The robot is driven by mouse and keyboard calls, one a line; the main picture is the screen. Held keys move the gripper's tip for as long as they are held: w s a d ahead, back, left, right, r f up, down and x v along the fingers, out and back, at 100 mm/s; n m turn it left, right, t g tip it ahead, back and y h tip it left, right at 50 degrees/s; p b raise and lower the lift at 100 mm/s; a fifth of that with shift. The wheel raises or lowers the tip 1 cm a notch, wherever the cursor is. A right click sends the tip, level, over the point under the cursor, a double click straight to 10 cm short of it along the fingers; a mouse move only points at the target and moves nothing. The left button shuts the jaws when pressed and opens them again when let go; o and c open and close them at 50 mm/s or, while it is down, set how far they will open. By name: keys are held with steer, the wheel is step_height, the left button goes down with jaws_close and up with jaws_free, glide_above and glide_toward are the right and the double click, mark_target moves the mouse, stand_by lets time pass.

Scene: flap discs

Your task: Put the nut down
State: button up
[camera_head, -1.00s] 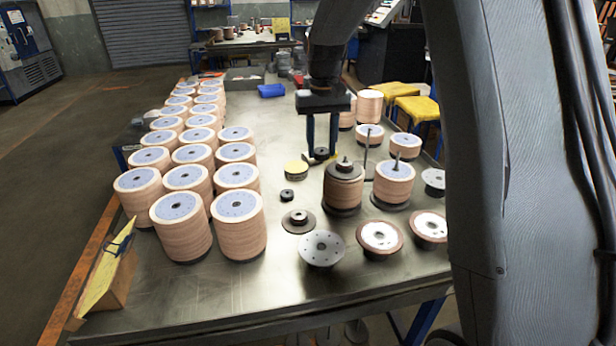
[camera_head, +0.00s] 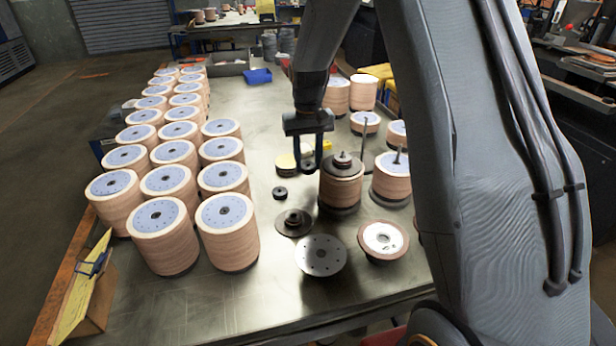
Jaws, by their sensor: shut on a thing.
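My gripper (camera_head: 308,169) points down over the middle of the table. It is shut on a small dark round nut (camera_head: 308,164), held between its fingertips. The nut is just left of a tall stack of flap discs (camera_head: 341,183) topped with dark round parts, and right of a low yellow-topped stack (camera_head: 286,164). I cannot tell how far the nut is above the table. Another small dark ring (camera_head: 279,193) lies on the table in front of the gripper.
The metal table (camera_head: 235,300) holds rows of flap disc stacks (camera_head: 160,235) at left. A flanged hub (camera_head: 293,223), a perforated plate (camera_head: 320,255) and a disc (camera_head: 383,240) lie in front. Another stack with a rod (camera_head: 391,178) stands at right. A blue tray (camera_head: 258,76) is farther back.

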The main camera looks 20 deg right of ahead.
mark_target(308, 187)
steer(key=shift+f+p, duration=0.8)
steer(key=shift+f, duration=2)
steer(key=o, duration=0.9)
steer(key=shift+f, duration=0.15)
steer(key=shift+o, duration=0.2)
step_height(308, 187, up, 12)
steer(key=b, duration=0.4)
steer(key=shift+r, duration=0.2)
